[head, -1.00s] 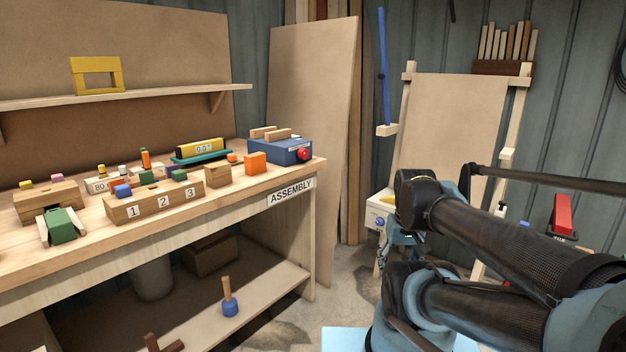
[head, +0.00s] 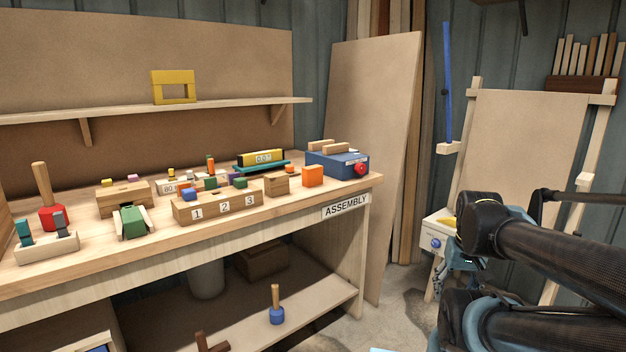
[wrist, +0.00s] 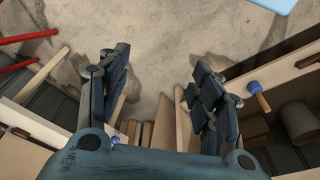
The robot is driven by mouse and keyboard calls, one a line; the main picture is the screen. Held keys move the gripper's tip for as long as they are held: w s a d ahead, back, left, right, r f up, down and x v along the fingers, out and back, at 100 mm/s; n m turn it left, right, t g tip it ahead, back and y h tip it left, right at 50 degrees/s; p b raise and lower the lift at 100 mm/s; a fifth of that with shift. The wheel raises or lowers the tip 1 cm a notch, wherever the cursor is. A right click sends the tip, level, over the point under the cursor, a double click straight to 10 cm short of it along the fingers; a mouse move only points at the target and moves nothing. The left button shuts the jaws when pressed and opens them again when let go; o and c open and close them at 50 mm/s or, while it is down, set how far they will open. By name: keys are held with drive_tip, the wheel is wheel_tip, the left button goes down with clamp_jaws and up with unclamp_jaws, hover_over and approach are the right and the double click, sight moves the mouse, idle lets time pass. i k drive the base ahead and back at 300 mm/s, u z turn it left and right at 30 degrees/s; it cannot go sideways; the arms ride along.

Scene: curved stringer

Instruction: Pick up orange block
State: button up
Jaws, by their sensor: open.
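An orange block (head: 313,176) stands on the workbench (head: 300,203) near its right end, just left of a blue box with a red knob. A smaller orange piece (head: 289,168) lies behind and left of it, and a thin upright orange piece (head: 210,163) stands among the parts further left. My gripper (wrist: 160,85) is open and empty in the wrist view, its two fingers wide apart above the bare floor. In the head view my arm is at the right, well away from the bench, and the gripper (head: 456,272) is partly hidden there. The wrist view shows no orange block.
A numbered wooden block (head: 217,205) and a small wooden block (head: 276,185) stand left of the orange block. The blue box (head: 338,162) stands close on its right. A shelf (head: 235,106) runs above the bench. A leaning board (head: 370,120) stands behind its right end.

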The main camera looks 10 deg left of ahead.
sight(312, 175)
drive_tip(key=z, duration=1.25)
drive_tip(key=k, duration=1.2)
drive_tip(key=u, duration=1.35)
drive_tip(key=i, duration=1)
drive_tip(key=z, duration=0.1)
